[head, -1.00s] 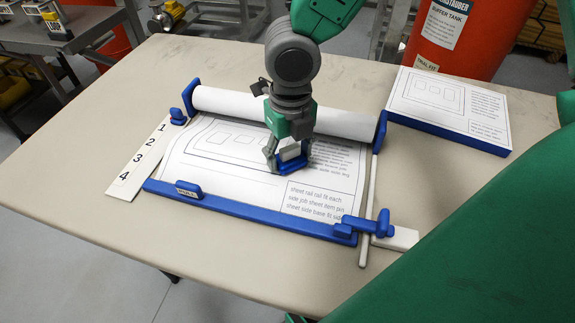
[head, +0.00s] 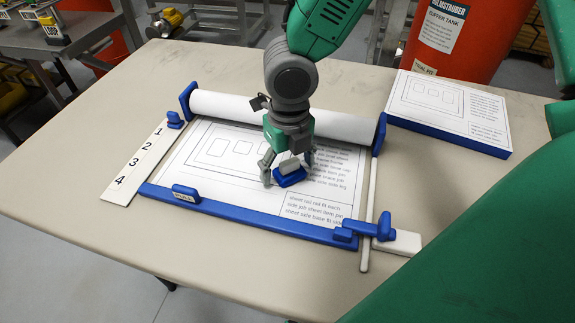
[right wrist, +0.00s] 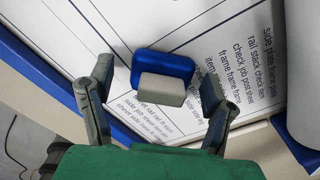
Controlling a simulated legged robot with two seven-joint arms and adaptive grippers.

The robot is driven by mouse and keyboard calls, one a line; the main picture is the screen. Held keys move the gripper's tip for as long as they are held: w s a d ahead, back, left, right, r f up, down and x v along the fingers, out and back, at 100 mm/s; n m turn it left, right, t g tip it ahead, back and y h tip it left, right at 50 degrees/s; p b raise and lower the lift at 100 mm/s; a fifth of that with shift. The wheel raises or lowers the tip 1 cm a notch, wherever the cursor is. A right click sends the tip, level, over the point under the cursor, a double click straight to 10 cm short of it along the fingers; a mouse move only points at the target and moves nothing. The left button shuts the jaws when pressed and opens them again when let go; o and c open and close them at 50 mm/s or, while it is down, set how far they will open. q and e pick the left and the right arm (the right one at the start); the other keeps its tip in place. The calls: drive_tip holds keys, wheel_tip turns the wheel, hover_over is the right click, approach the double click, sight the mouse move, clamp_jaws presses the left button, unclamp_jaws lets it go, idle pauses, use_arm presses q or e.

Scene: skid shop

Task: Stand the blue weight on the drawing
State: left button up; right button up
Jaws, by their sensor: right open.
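The blue weight (head: 290,177), a blue block with a pale grey grip on top, stands on the drawing (head: 214,172), right of its row of printed boxes. In the right wrist view the weight (right wrist: 162,66) sits on the printed sheet (right wrist: 215,28) between my fingers. My right gripper (head: 288,172) is open around the weight, with a gap on both sides of it in the right wrist view (right wrist: 152,92). My left gripper is not seen.
The drawing runs from a white roll (head: 285,115) to a blue front bar (head: 250,222) with a pull handle. A numbered strip (head: 140,165) lies left, a blue slider (head: 376,227) at front right. A blue-edged board with a printed sheet (head: 447,105) lies at back right.

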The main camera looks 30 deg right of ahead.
sight(289, 160)
wheel_tip(289, 160, up, 11)
drive_tip(key=p, duration=0.4)
drive_tip(key=shift+d, duration=0.1)
drive_tip(key=shift+r, duration=0.4)
